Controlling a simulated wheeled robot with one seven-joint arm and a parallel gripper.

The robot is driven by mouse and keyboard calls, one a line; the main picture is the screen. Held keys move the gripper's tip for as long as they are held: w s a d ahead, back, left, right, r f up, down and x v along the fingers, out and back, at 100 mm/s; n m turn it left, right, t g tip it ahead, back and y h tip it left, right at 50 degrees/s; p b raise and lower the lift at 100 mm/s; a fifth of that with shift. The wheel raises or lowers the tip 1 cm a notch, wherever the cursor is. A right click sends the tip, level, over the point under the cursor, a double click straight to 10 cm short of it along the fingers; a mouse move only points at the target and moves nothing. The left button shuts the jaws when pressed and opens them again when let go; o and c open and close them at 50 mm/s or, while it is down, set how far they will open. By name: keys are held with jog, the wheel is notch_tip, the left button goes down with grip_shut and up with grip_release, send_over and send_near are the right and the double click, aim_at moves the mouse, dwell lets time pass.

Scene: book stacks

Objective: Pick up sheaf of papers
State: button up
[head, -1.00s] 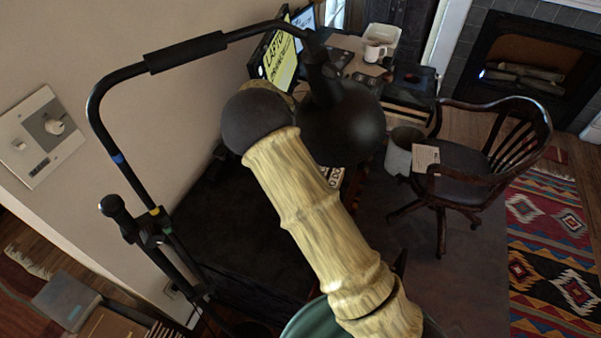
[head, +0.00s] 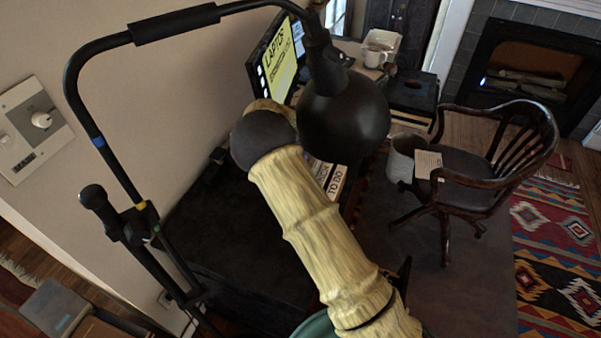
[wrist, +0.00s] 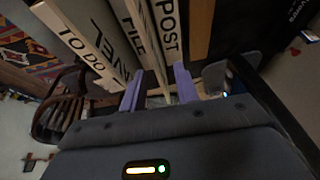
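No sheaf of papers is clearly identifiable. A pale printed sheet or small stack (head: 428,163) lies by the wooden chair's seat edge, above a grey bin. In the wrist view, my gripper (wrist: 158,90) has two purple fingers standing apart. Pale boards or trays labelled TO DO (wrist: 88,50), FILE (wrist: 136,32) and POST (wrist: 168,30) rise just beyond the fingertips. A pale patch shows between the fingers, but I cannot tell whether it is paper. In the head view, my arm and the lamp hide my gripper; a TO DO label (head: 336,182) shows beside them.
A black lamp (head: 345,115) on a bent pole stands close in front. The wooden chair (head: 480,170) and grey bin (head: 403,160) stand right. Patterned rug lies at far right.

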jog(key=shift+b+x, duration=1.35)
jog(key=shift+x, duration=0.95)
jog(key=shift+s+d+f, duration=0.1)
jog(key=shift+f, duration=0.2)
jog(key=shift+c, duration=0.2)
grip_shut()
